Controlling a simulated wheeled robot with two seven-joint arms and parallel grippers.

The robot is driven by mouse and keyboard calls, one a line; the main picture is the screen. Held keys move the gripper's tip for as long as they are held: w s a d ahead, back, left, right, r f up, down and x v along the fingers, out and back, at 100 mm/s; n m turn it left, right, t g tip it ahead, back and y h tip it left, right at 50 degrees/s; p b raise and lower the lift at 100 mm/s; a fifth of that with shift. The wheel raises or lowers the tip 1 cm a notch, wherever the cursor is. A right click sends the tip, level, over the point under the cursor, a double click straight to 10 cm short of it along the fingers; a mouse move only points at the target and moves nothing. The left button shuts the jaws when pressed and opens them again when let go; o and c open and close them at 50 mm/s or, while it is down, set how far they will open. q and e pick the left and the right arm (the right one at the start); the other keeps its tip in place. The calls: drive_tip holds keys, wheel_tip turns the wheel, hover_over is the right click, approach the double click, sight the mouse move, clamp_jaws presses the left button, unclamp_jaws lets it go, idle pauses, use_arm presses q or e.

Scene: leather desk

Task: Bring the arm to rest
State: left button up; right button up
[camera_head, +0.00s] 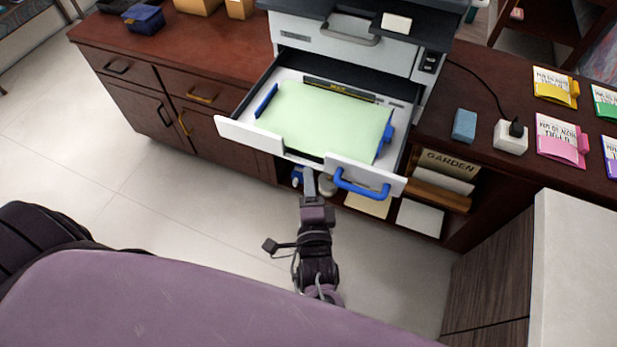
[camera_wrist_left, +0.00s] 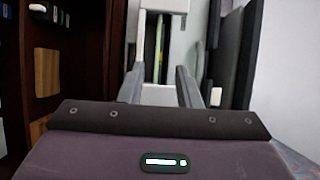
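My left gripper (camera_head: 309,178) is low in front of the open printer tray, just left of the tray's blue handle (camera_head: 362,187). In the left wrist view its two fingers (camera_wrist_left: 160,88) stand apart with a gap between them, and I see nothing held. The arm reaches up from the bottom middle of the head view. The tray (camera_head: 248,131) is pulled out and holds light green paper (camera_head: 325,118). My right gripper is in neither view.
The printer (camera_head: 340,45) stands on a dark red desk (camera_head: 215,55). Shelves with boxes and papers (camera_head: 420,215) lie below the tray. A blue block (camera_head: 464,125), a white plug block (camera_head: 510,138) and colored cards (camera_head: 561,140) are at right. Floor is open at left.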

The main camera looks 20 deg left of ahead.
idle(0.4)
use_arm(q)
drive_tip(key=s+a+f+n+g+h, duration=0.1)
drive_tip(key=s+f+g+h, duration=0.15)
drive_tip(key=f, duration=0.85)
drive_tip(key=s+a+f+n+g+h, duration=0.1)
drive_tip(key=s+a+f+g+h, duration=0.15)
drive_tip(key=f, duration=0.85)
drive_tip(key=s+f+n+g+h, duration=0.1)
drive_tip(key=s+f+g, duration=0.15)
drive_tip(key=f, duration=0.75)
drive_tip(key=s+a+f+n+g, duration=0.2)
drive_tip(key=s+f, duration=0.3)
drive_tip(key=s, duration=0.3)
drive_tip(key=s+a+f+n+g+h, duration=0.1)
drive_tip(key=s+f+n+g, duration=0.2)
drive_tip(key=s+f, duration=0.2)
drive_tip(key=s+a+f+n+g+h, duration=0.1)
drive_tip(key=s+f, duration=0.4)
drive_tip(key=s, duration=0.5)
drive_tip(key=shift+s+a+n+g, duration=0.4)
drive_tip(key=shift+a+n+g, duration=0.35)
drive_tip(key=shift+g, duration=0.2)
drive_tip(key=shift+c, duration=0.2)
